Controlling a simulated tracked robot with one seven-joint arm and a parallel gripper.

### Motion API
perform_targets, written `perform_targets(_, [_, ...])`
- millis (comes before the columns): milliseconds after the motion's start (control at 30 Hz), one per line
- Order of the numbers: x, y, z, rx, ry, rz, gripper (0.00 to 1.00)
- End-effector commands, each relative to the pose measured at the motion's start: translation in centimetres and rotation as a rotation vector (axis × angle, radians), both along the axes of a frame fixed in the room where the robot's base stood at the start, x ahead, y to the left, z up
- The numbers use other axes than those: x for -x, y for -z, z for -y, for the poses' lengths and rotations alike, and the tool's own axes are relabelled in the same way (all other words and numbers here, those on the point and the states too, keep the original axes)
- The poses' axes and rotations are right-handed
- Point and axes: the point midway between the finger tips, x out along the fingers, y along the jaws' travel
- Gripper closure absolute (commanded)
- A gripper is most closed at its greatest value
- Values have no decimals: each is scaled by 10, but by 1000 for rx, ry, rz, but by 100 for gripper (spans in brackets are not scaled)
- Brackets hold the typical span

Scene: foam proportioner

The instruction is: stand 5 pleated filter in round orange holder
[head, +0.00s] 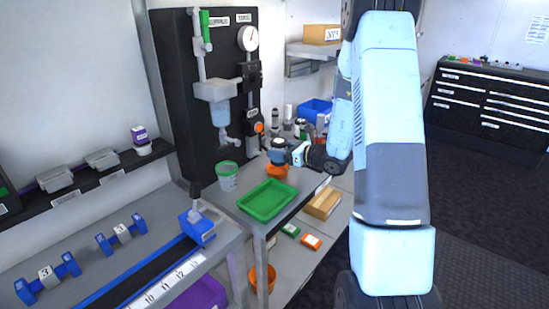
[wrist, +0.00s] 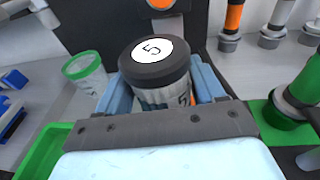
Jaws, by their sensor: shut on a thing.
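The pleated filter 5 (wrist: 158,72) has a black cap with a white "5" label and a pale pleated body. It stands upright between the two blue fingers of my gripper (wrist: 165,92), which is shut on it. In the head view my gripper (head: 287,156) holds the filter (head: 278,143) directly over the round orange holder (head: 277,171) on the bench. I cannot tell whether the filter's base touches the holder or sits inside it. In the wrist view only a sliver of orange shows beside the filter; the filter and my gripper hide the rest.
A green tray (head: 267,201) lies in front of the holder, and a green-rimmed clear cup (head: 227,176) stands left. The black panel (head: 190,100) rises behind. Several bottles and a blue bin (head: 315,110) stand behind and right. A green-and-grey fitting (wrist: 292,98) is close on the right.

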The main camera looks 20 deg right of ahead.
Motion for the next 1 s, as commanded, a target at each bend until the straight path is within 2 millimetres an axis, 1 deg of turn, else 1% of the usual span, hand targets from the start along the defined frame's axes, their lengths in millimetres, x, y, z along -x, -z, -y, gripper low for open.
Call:
perform_targets(67, [-2,6,-2,0,-4,0,70])
perform_targets(267, [-4,13,-7,-1,-11,0,70])
perform_targets(533, [-5,42,-10,-2,-15,-2,70])
perform_targets(567, [-5,44,-10,-2,-15,0,75])
perform_targets(767, [-5,47,-11,0,-16,-3,75])
perform_targets(800, [-5,47,-11,1,-15,-3,29])
perform_targets(1000, [-5,46,-10,0,-15,-2,10])
